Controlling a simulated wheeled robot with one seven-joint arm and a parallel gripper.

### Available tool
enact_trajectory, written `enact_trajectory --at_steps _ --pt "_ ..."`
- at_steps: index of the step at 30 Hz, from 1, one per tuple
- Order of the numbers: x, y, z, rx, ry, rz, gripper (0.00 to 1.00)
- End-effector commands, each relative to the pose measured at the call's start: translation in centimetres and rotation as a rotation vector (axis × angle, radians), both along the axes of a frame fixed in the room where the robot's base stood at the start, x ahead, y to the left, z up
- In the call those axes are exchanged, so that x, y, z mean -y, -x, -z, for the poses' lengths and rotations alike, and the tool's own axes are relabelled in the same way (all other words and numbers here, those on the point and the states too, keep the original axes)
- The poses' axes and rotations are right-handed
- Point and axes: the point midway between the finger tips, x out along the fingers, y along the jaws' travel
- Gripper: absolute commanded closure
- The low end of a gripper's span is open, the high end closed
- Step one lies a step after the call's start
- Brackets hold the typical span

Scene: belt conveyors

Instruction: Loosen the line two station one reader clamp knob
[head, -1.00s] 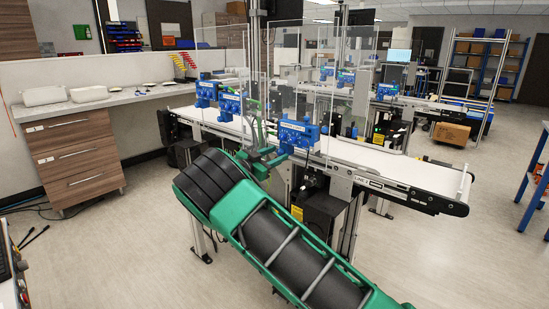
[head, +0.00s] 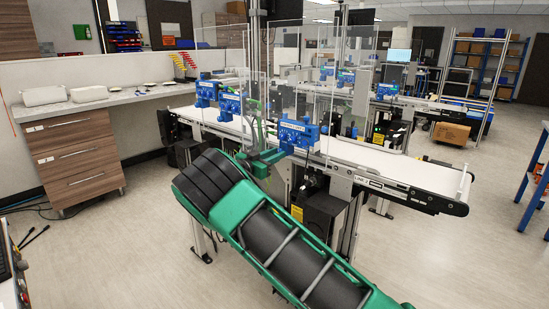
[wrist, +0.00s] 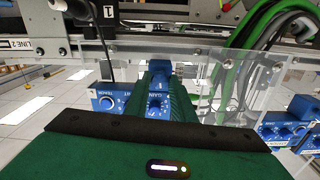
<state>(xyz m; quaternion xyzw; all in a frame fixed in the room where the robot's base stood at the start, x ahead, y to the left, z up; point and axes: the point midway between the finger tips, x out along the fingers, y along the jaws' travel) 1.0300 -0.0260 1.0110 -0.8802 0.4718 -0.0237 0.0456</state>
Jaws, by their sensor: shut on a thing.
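My green gripper (head: 284,150) is at the front-left of the near blue reader box (head: 299,133) on the line 2 conveyor. In the wrist view, the two green fingers (wrist: 158,85) reach forward and are shut at a blue part (wrist: 158,72) in the middle. I take this part for the reader clamp knob; its grip area is largely hidden by the fingers. Blue panels with dials marked GAIN (wrist: 156,104) and TEACH (wrist: 107,102) show close to the fingers. A numeral 1 plate (wrist: 108,14) and a LINE 2 label (wrist: 22,44) are above them.
Clear guard panels (head: 345,110) stand close behind and beside the gripper. The white belt (head: 400,168) runs right and looks empty. A drawer cabinet (head: 78,160) stands left, with open floor between.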

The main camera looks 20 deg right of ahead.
Motion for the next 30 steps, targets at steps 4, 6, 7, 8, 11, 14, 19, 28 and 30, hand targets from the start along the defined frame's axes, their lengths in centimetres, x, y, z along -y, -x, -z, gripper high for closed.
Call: enact_trajectory --at_steps 4,6,7,8,11,14,19,28,30 --pt "-0.27 -0.19 -0.16 -0.098 0.069 -0.008 1.0" --pt "-0.3 -0.2 -0.18 -0.152 0.105 -0.008 1.0" --pt "-0.32 -0.21 -0.18 -0.177 0.121 -0.008 1.0" --pt "-0.33 -0.22 -0.18 -0.2 0.138 -0.009 1.0" --pt "-0.37 -0.24 -0.18 -0.279 0.19 -0.009 1.0" --pt "-0.4 -0.27 -0.18 -0.358 0.243 -0.01 1.0" --pt "-0.44 -0.33 -0.15 -0.492 0.333 -0.011 1.0" --pt "-0.58 -0.42 -0.15 -0.727 0.494 -0.014 1.0" --pt "-0.61 -0.43 -0.12 -0.782 0.53 -0.014 1.0"
